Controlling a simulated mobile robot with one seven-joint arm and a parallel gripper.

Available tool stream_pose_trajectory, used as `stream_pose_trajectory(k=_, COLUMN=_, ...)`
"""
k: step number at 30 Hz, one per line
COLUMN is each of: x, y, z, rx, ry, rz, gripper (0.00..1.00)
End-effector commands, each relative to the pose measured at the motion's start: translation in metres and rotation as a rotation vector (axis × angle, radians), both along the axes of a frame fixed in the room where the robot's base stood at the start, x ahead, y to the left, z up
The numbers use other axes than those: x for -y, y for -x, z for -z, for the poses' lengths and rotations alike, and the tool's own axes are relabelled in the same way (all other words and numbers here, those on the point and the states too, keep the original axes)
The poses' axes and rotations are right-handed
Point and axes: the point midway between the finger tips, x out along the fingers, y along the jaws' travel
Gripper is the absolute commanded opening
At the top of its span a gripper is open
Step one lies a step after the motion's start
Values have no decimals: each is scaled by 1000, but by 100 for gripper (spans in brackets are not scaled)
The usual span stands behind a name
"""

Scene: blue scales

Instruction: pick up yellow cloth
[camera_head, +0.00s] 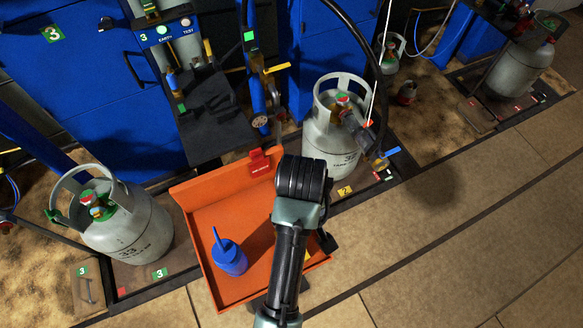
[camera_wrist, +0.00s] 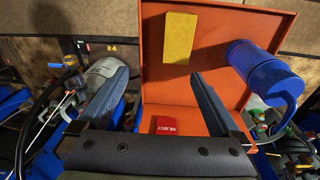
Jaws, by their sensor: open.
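The yellow cloth (camera_wrist: 180,38) is a small flat rectangle on the floor of the orange tray (camera_wrist: 156,30), seen in the wrist view near the top.
A blue bottle (camera_head: 229,257) with a spout stands in the tray; the wrist view shows it (camera_wrist: 262,70) right of the cloth. A red reject tag (camera_head: 258,163) is at the tray's back edge. Gas cylinders stand left (camera_head: 125,225) and right (camera_head: 325,140) of the tray.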

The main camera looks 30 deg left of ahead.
Motion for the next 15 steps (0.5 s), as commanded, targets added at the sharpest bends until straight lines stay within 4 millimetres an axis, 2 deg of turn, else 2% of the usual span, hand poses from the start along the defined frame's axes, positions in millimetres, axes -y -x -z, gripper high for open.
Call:
stream_pose_trajectory(k=1, x=0, y=10, z=-7, rx=-39, ry=11, rz=-15, gripper=100)
stream_pose_trajectory(k=5, x=2, y=25, z=0, rx=-98, ry=28, rz=-38, gripper=100)
stream_pose_trajectory(k=8, x=2, y=28, z=13, rx=-112, ry=32, rz=-42, gripper=100)
stream_pose_trajectory(k=15, x=2, y=28, z=59, rx=-109, ry=31, rz=-40, gripper=100)
